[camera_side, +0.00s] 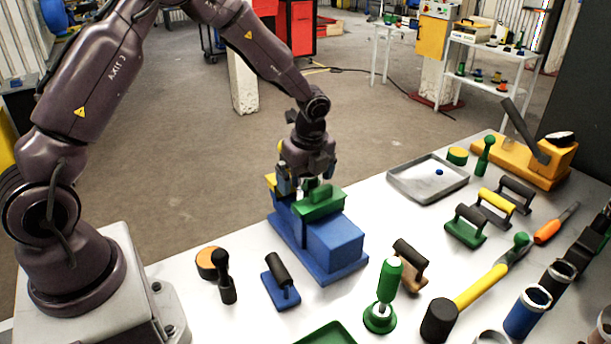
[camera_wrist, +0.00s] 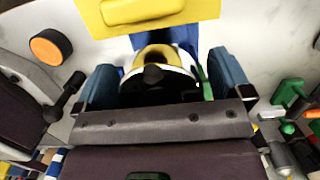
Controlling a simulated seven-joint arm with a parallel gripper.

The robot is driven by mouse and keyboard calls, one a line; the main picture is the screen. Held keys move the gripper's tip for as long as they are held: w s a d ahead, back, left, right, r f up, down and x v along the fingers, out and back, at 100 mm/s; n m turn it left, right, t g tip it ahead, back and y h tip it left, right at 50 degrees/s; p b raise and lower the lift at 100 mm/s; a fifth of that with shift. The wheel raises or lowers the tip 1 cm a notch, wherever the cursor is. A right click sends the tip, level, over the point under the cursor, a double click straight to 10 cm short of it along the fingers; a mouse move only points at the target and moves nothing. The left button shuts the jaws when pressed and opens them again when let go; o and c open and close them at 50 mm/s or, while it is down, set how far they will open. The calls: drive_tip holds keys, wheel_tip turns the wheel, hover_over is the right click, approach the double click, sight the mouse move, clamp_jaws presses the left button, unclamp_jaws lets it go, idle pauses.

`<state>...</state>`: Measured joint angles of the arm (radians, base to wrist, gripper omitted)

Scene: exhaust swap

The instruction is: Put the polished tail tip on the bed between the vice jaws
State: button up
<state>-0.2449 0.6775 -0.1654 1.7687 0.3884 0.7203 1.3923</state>
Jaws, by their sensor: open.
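The vice (camera_side: 335,245) is blue, with a green jaw block (camera_side: 320,204) and a yellow jaw (camera_side: 270,181). The yellow jaw also shows in the wrist view (camera_wrist: 150,12). My gripper (camera_side: 306,180) is low over the vice, between these jaws. In the wrist view, my gripper (camera_wrist: 163,82) is open, with a blue-grey finger on each side. Between the fingers is a shiny round tube end, apparently the polished tail tip (camera_wrist: 186,64), beside the yellow jaw. Its lower part is hidden, so I cannot tell whether it rests on the bed. In the side view it is mostly hidden.
An orange disc (camera_side: 208,262), a black-knobbed tool (camera_side: 225,280) and a blue-based handle (camera_side: 281,282) stand left of the vice. A grey tray (camera_side: 425,180) is behind right.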

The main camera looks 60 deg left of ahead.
drive_tip(key=r, duration=0.3)
drive_tip(key=d+r, duration=0.1)
drive_tip(key=r, duration=0.7)
drive_tip(key=shift+d+r, duration=0.25)
drive_tip(key=shift+d, duration=0.1)
drive_tip(key=s+d+r+n+t, duration=0.2)
drive_tip(key=s+d+r+n, duration=0.1)
drive_tip(key=s+r+n, duration=0.5)
drive_tip(key=s+d+r+n+t+h, duration=0.1)
drive_tip(key=s+n, duration=0.4)
drive_tip(key=s, duration=0.2)
drive_tip(key=s+d+r+n+t, duration=0.1)
drive_tip(key=s+n+t, duration=0.1)
drive_tip(key=s+n, duration=0.3)
drive_tip(key=shift+s+d+r+t+h, duration=0.3)
drive_tip(key=shift+s+d+r+h, duration=0.1)
drive_tip(key=shift+s, duration=0.8)
